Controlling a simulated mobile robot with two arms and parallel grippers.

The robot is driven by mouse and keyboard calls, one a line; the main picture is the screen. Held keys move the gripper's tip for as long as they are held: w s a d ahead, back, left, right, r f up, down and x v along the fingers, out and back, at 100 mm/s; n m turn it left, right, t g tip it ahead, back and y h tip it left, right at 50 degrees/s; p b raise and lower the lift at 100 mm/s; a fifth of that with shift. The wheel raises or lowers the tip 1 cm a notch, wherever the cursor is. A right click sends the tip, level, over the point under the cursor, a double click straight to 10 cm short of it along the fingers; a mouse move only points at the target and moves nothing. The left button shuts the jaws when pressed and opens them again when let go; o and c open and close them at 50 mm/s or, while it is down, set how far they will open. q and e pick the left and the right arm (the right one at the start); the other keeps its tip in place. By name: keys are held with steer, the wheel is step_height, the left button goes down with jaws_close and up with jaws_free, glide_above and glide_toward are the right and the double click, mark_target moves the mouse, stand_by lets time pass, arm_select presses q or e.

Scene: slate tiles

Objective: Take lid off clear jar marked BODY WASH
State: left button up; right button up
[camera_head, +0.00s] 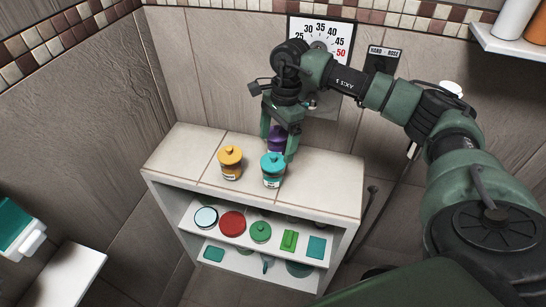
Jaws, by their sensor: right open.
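Three small jars stand on top of the white tiled shelf unit. One has an orange-yellow lid (231,155), one has a teal lid (272,160), and one behind has a purple lid (277,133). The front two show small labels too tiny to read, so I cannot tell which jar is marked BODY WASH. All lids appear to be on. My right gripper (280,138) is open and points down, its fingers around or just in front of the purple-lidded jar, behind the teal one. They partly hide the purple jar; I cannot tell whether they touch it. My left gripper is out of view.
The shelf unit's top (328,187) is free at its right and left ends. Its lower shelves hold several items, including a red round item (232,223) and a green lidded one (260,232). A white ledge (65,280) juts in at lower left. A dial (320,38) hangs behind my arm.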

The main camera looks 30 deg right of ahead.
mark_target(274, 155)
steer(key=f+p, duration=0.1)
steer(key=f, duration=0.2)
steer(key=shift+a+f+p, duration=0.3)
steer(key=shift+a+p, duration=0.1)
steer(key=shift+a+f, duration=0.1)
steer(key=shift+f, duration=0.4)
steer(key=c, duration=1.4)
steer(key=shift+r, duration=0.1)
